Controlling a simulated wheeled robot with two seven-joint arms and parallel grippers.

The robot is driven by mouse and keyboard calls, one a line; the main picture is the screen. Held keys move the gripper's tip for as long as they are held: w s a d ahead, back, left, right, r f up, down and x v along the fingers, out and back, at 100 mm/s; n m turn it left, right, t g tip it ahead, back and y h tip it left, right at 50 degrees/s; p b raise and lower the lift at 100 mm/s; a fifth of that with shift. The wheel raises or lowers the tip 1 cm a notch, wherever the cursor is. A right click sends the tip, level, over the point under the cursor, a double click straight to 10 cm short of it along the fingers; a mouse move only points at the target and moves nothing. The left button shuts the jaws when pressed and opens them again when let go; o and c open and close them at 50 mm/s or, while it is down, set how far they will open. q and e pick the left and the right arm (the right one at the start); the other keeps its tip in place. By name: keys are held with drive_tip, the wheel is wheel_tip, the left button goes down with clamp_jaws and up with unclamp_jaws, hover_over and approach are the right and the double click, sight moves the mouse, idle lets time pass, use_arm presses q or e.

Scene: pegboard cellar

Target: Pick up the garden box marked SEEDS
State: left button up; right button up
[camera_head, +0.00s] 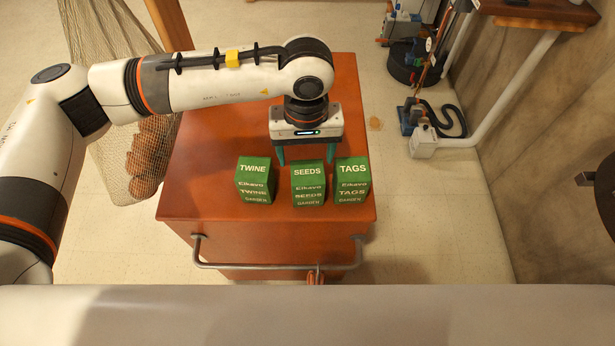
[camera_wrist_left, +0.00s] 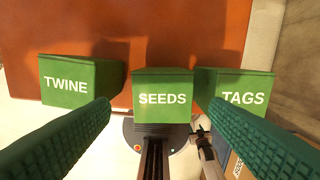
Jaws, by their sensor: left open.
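The green garden box marked SEEDS (camera_head: 308,184) stands on the red-brown cabinet top, between two like boxes. The box marked TWINE (camera_head: 254,180) is to its left with a gap. The box marked TAGS (camera_head: 351,181) is close on its right. My left gripper (camera_head: 306,155) is open and empty, with its green fingers pointing down just behind the SEEDS and TAGS boxes. In the left wrist view, the SEEDS box (camera_wrist_left: 162,97) lies centred between the two spread fingers, with TWINE (camera_wrist_left: 78,82) at left and TAGS (camera_wrist_left: 236,90) at right.
The cabinet top (camera_head: 215,130) is clear at the back left. A grey handle rail (camera_head: 275,266) runs along its front. A net of brown items (camera_head: 145,150) hangs at the left. Equipment and a white-legged bench (camera_head: 520,80) stand at the right.

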sight(307, 172)
use_arm(q)
wheel_tip(307, 172, down, 4)
drive_tip(key=shift+r, duration=0.15)
wheel_tip(307, 172, down, 5)
drive_tip(key=shift+s+d+r+p, duration=0.1)
drive_tip(key=shift+s+d+p, duration=0.05)
drive_tip(key=shift+p, duration=0.8)
drive_tip(key=shift+f, duration=0.4)
drive_tip(key=shift+c, duration=0.3)
drive_tip(key=c, duration=0.8)
